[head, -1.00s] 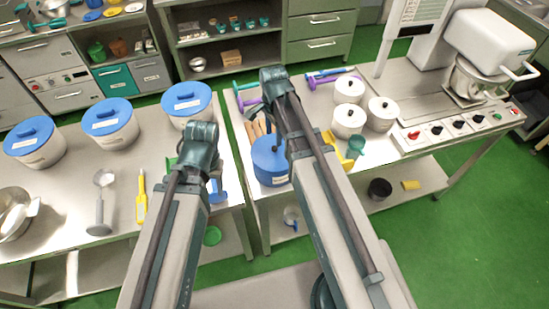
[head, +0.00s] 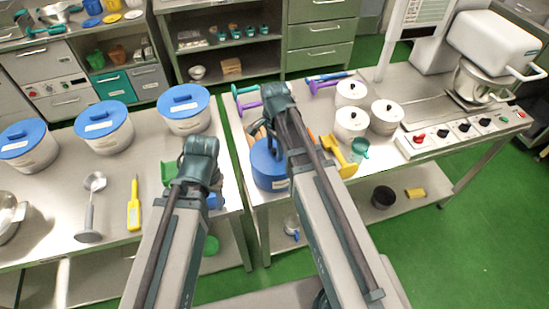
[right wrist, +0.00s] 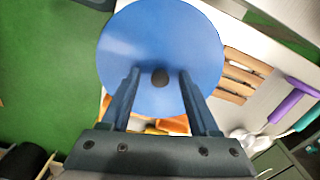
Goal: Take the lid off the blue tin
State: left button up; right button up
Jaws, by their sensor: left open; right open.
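The blue tin (head: 266,168) stands upright on the right-hand table near its left front corner, partly hidden by my right arm. In the right wrist view its round blue lid (right wrist: 160,35) is on top, with a small dark knob (right wrist: 160,77) at the middle. My right gripper (right wrist: 159,80) is open over the lid, with one finger on each side of the knob. I cannot tell whether the fingers touch the lid. My left gripper (head: 214,185) is over the right end of the left table; its fingertips are largely hidden by the arm.
White tubs with blue lids (head: 183,103) stand along the left table. Wooden handles (right wrist: 238,75) lie close beside the tin. White lidded pots (head: 351,123), a yellow scoop (head: 342,158) and a green cup (head: 360,149) stand right of my right arm. A narrow gap separates the tables.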

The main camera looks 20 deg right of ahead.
jog(key=shift+r, duration=0.1)
grip_shut()
pick_arm(q)
jog(key=shift+r, duration=0.1)
